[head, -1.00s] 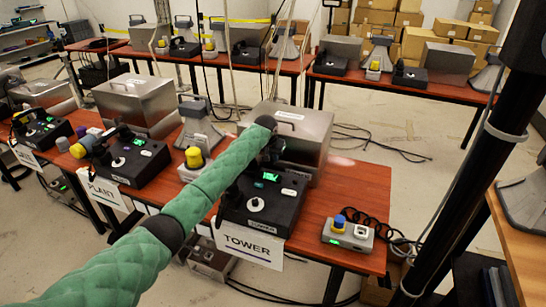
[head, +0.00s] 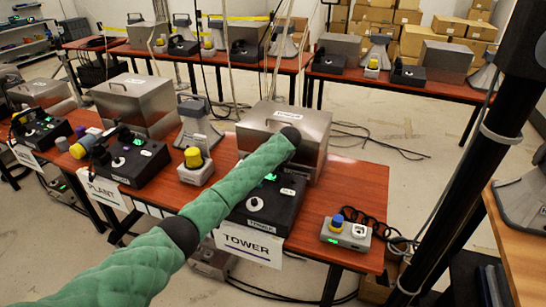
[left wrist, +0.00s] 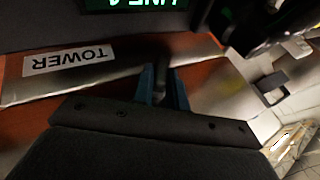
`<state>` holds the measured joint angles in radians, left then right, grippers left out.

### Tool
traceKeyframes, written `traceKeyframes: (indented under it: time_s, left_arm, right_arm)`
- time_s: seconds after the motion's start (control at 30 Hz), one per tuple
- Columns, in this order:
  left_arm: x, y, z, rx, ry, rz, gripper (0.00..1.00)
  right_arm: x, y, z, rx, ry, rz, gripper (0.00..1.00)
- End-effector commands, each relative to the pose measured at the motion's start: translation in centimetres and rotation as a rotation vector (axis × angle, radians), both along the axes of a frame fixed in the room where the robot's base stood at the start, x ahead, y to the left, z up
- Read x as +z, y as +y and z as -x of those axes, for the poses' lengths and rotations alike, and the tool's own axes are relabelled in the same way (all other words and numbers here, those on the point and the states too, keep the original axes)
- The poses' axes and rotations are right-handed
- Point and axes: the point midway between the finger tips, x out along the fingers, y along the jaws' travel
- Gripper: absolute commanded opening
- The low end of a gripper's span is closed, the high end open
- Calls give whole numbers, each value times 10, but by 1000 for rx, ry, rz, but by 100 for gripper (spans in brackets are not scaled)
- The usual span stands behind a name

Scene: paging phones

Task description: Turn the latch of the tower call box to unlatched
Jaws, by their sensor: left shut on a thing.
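The tower call box (head: 312,123) is a steel box with a handle and a small label on top, behind the console marked TOWER. My green left arm reaches across to its front, and its wrist hides the left gripper and the latch in the head view. In the left wrist view the box's steel face (left wrist: 110,62) carries an upside-down TOWER label. There my left gripper (left wrist: 162,90) has its blue fingers shut on a small dark grey piece, seemingly the latch (left wrist: 161,76). Its turn angle is hard to tell. My right gripper is in neither view.
The black TOWER console (head: 262,206) lies under my arm, with a TOWER sign (head: 248,244) below it. A grey button unit (head: 346,233) stands to the right. The PLANT console (head: 130,160) and a yellow-capped unit (head: 195,168) are to the left. A black post (head: 465,170) rises at right.

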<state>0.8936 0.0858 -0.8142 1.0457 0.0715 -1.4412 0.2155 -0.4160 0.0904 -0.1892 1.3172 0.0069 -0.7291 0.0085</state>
Motion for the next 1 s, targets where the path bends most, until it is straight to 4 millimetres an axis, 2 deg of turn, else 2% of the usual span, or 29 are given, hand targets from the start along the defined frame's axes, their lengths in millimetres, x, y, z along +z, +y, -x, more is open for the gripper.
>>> traceKeyframes:
  time_s: [0.3, 0.77, 0.8, 0.87, 1.0]
  left_arm:
    - [0, -2, 0, -1, -33, -96, 0]
    - [0, -2, 0, -1, -38, -107, 0]
    - [0, -2, 0, -1, -38, -107, 22]
    - [0, -2, 0, -1, -37, -107, 34]
    - [0, -2, 0, 0, -36, -108, 36]
  right_arm:
    - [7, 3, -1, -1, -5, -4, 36]
    - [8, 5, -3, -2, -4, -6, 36]
    - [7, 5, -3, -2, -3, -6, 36]
    - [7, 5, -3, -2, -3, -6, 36]
    - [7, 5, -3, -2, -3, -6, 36]
